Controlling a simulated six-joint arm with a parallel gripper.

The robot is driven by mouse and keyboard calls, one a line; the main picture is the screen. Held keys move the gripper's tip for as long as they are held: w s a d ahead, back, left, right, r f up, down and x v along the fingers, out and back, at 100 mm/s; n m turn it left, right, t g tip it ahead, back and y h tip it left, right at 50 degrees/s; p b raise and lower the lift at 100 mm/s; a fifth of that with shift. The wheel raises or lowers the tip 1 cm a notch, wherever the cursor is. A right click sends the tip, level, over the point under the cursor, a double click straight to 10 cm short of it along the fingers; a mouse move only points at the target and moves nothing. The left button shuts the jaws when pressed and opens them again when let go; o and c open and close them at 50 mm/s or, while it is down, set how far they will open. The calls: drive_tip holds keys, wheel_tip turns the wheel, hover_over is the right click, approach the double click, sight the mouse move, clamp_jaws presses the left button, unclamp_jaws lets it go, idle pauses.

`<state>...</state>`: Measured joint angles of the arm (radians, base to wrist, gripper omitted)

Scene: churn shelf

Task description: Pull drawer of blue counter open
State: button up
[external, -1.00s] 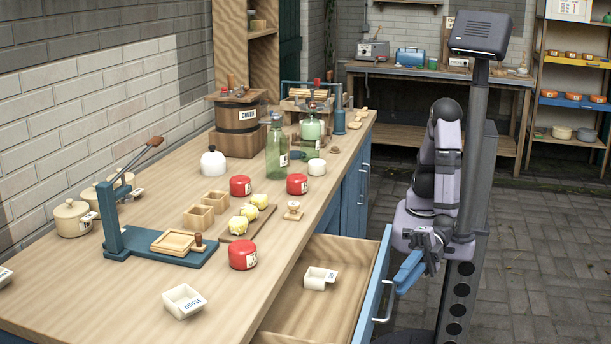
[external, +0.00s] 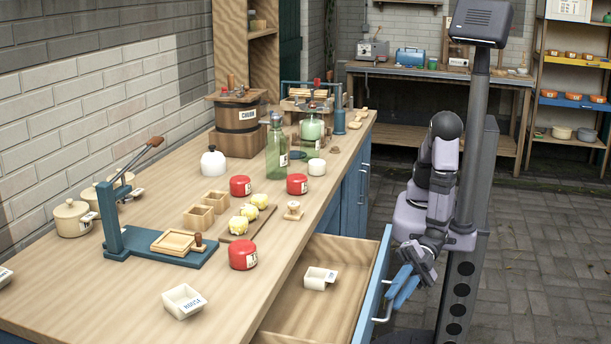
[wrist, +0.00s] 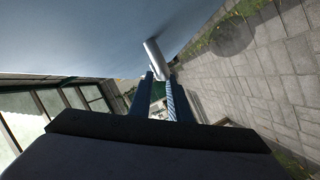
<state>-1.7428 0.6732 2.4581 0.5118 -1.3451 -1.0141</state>
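The drawer (external: 318,310) of the blue counter (external: 352,205) is pulled out, its wooden inside visible and a small white tub (external: 319,278) in it. Its blue front carries a silver bar handle (external: 387,301), also visible in the wrist view (wrist: 156,58). My gripper (external: 397,296) is beside the handle on the outer side of the drawer front. In the wrist view, its two blue fingers (wrist: 158,84) stand apart, with a gap between them, and the handle shows just beyond the fingertips. Whether they touch the handle is unclear.
The counter top holds a blue press (external: 150,240), red jars (external: 243,255), a green bottle (external: 276,150), a churn (external: 238,140) and a white tub (external: 184,301) near the front. The paved floor (external: 540,260) to the right is clear.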

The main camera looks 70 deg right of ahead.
sight(390, 303)
drive_tip(key=shift+x, duration=2)
clamp_jaws()
drive_tip(key=s, duration=0.3)
drive_tip(key=shift+s, duration=0.4)
unclamp_jaws()
